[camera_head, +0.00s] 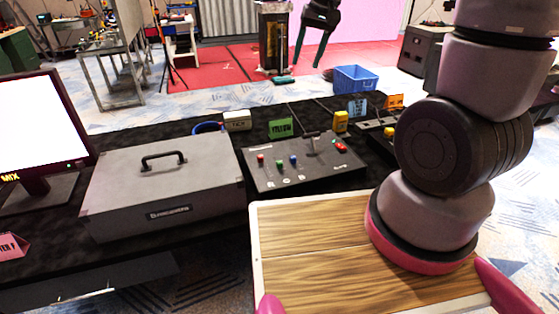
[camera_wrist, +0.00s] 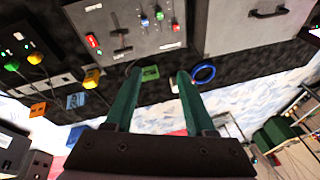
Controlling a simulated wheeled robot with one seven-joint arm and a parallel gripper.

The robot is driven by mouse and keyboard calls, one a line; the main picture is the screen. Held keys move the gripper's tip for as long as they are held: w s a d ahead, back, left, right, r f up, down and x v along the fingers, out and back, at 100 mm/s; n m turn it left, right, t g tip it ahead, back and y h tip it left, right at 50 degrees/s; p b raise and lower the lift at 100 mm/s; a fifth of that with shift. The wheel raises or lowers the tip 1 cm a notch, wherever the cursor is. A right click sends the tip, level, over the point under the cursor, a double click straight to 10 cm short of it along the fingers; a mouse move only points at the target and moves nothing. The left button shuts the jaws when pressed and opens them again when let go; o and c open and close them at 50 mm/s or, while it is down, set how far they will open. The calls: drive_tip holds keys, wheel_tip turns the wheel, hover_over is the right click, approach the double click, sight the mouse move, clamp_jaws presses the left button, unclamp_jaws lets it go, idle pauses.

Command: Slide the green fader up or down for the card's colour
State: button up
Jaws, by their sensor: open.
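The dark control panel (camera_head: 330,175) stands on the black table, with short faders on its left half. The green fader knob (camera_head: 280,163) sits between a red knob (camera_head: 261,158) and a blue knob (camera_head: 293,158), slightly nearer to me than both. A green card (camera_head: 280,128) with dark lettering stands behind the panel; I cannot read its word surely. My gripper (camera_head: 306,68) is open and empty, high above and beyond the panel. In the wrist view its green fingers (camera_wrist: 157,75) point toward the panel, well apart from the knobs, with the green card (camera_wrist: 150,73) between them.
A grey case (camera_head: 165,180) with a handle stands left of the panel, a monitor (camera_head: 40,130) further left. A yellow block (camera_head: 340,121), blue card (camera_head: 357,107) and orange card (camera_head: 394,101) stand right and behind. A blue cable coil (camera_head: 207,127) lies behind the case.

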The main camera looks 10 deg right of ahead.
drive_tip(key=w+a+f+n+g+h, duration=0.1)
drive_tip(key=w+a+f, duration=0.1)
drive_tip(key=f, duration=0.4)
drive_tip(key=w+a+f+n+g, duration=0.1)
drive_tip(key=w+a+f, duration=0.1)
drive_tip(key=f, duration=0.4)
drive_tip(key=n+g+h, duration=0.1)
hover_over(280, 162)
wheel_tip(280, 162, down, 13)
wheel_tip(280, 162, down, 11)
drive_tip(key=shift+f, duration=0.1)
clamp_jaws()
drive_tip(key=shift+a, duration=0.1)
idle(0.3)
